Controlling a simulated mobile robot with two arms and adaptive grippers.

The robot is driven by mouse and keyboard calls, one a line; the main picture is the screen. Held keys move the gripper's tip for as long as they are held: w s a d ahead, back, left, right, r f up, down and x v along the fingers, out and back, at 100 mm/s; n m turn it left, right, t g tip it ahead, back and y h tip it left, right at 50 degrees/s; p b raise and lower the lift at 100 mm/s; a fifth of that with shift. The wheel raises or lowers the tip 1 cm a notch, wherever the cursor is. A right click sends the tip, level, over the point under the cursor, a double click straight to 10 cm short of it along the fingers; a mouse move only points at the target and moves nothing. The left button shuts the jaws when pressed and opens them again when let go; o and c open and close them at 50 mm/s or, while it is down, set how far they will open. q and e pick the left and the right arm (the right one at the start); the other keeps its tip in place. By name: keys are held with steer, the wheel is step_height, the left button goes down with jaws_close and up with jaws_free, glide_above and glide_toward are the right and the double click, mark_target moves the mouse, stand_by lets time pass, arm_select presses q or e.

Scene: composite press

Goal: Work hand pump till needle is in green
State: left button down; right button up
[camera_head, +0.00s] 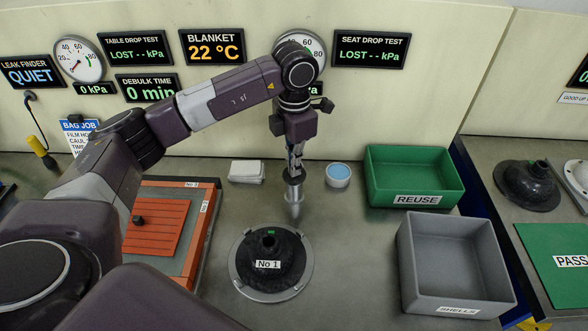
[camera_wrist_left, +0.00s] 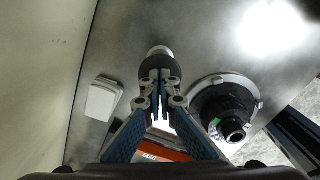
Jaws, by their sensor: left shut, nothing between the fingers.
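My left gripper (camera_head: 294,165) hangs above the bench with its fingers shut and nothing between them. Just below the fingertips is a silver tapered piece with a dark collar (camera_head: 294,205), possibly the hand pump. It also shows past the fingertips in the left wrist view (camera_wrist_left: 160,52); I cannot tell whether they touch. The left dial gauge (camera_head: 78,60) has a 0 kPa readout (camera_head: 94,89) below it; its needle is too small to read surely. A second gauge (camera_head: 314,48) is partly hidden by my left arm. My right gripper is out of view.
A black shell marked No 1 (camera_head: 282,245) sits on a metal ring in front of the gripper. A green REUSE bin (camera_head: 415,157) and grey SHELLS bin (camera_head: 455,222) stand to the right. A white block (camera_head: 246,171) and blue-topped tub (camera_head: 338,175) lie behind.

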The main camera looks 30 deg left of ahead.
arm_select(q)
steer(key=shift+f, duration=0.55)
steer(key=shift+r+p, duration=1.4)
steer(key=shift+r, duration=1.15)
steer(key=shift+f+b, duration=2)
steer(key=shift+f, duration=0.55)
steer(key=shift+r+p, duration=0.85)
steer(key=shift+r, duration=0.35)
steer(key=shift+r+p, duration=0.7)
steer(key=shift+r, duration=0.6)
